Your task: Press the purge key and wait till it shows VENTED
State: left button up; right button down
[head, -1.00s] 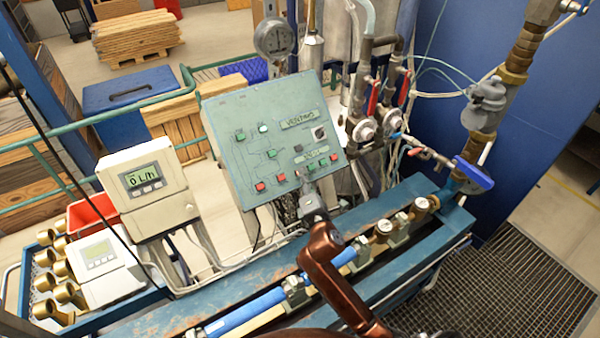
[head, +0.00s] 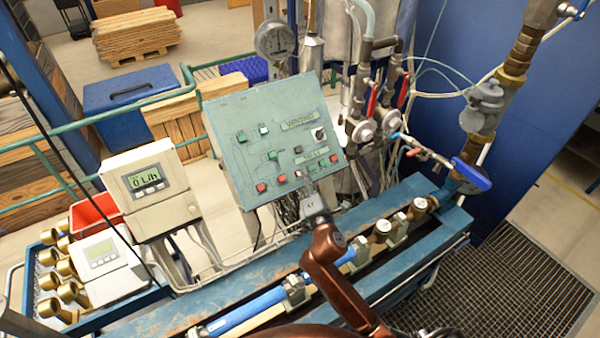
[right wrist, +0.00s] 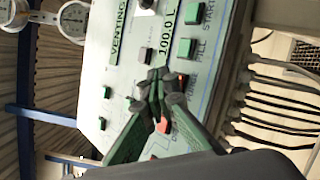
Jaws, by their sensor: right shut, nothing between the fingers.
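The green control panel (head: 235,135) stands tilted behind the blue bench. Its upper display (head: 299,121) reads VENTING, which also shows in the right wrist view (right wrist: 119,35). A lower display (right wrist: 168,35) reads 100.0 L in the right wrist view. My right gripper (head: 306,187) is shut and empty, with its fingertips at the panel's lower key row. In the right wrist view the closed fingertips (right wrist: 157,80) cover the key spot below FILL, where the purge key seems to be; contact cannot be made out. My left gripper is not in view.
A flow meter (head: 147,182) reading 0 L/h stands left of the panel. Pipes and red-handled valves (head: 373,98) stand close on the right.

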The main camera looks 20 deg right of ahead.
jog(key=shift+s+d+r+p, duration=0.2)
jog(key=shift+s+r+p, duration=1.4)
jog(key=shift+s+p, duration=0.25)
jog(key=shift+s+d+r+p, duration=0.1)
jog(key=shift+s+r+p, duration=0.45)
jog(key=shift+p, duration=0.15)
dwell(2.0)
